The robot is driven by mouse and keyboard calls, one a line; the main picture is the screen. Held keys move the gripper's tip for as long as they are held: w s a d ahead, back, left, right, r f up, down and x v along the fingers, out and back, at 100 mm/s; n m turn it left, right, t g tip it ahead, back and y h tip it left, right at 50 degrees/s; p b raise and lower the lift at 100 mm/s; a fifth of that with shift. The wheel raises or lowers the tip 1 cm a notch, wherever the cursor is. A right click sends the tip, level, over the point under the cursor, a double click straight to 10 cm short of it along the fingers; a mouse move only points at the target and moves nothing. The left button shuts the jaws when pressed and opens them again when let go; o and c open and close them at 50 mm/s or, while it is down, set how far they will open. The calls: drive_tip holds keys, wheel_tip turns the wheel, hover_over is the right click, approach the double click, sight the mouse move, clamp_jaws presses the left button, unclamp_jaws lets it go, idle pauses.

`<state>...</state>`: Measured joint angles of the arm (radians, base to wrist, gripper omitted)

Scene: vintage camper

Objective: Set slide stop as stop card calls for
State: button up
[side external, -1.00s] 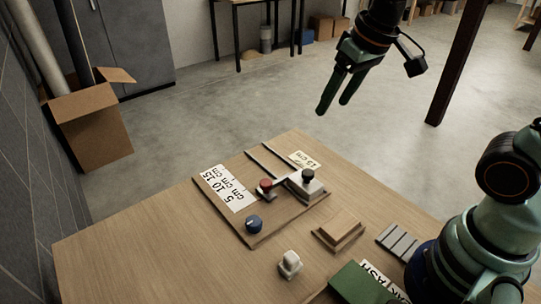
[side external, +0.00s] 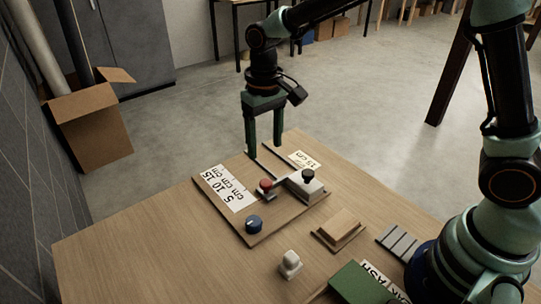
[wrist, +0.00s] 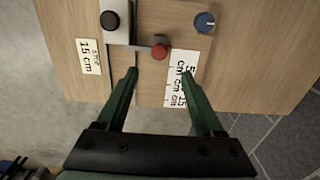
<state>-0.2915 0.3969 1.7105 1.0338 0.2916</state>
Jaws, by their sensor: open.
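My gripper (side external: 264,150) is open and empty, pointing down above the far edge of a wooden board (side external: 227,218). In the wrist view, its fingers (wrist: 160,73) sit apart, with the red knob (wrist: 159,52) slightly beyond their tips. The red knob (side external: 265,184) is on a small slide, beside a pale metal block with a black knob (side external: 308,173). A scale card (side external: 231,189) on the board reads 5, 10, 15 cm. In the wrist view, the knob lies near the scale card's 5 end (wrist: 188,69). The stop card (wrist: 90,57) reads 15 cm.
A blue knob (side external: 253,222) sits on the board's near corner. A white toggle-like piece (side external: 290,263), a wooden block on a small base (side external: 340,224), a grey slotted piece (side external: 398,242) and a green box (side external: 358,285) stand nearer. The table's (side external: 130,252) left front is clear.

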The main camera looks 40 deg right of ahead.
sight(266, 182)
wheel_tip(266, 182, down, 10)
drive_tip(key=shift+f, duration=0.15)
idle(0.3)
clamp_jaws()
idle(1.4)
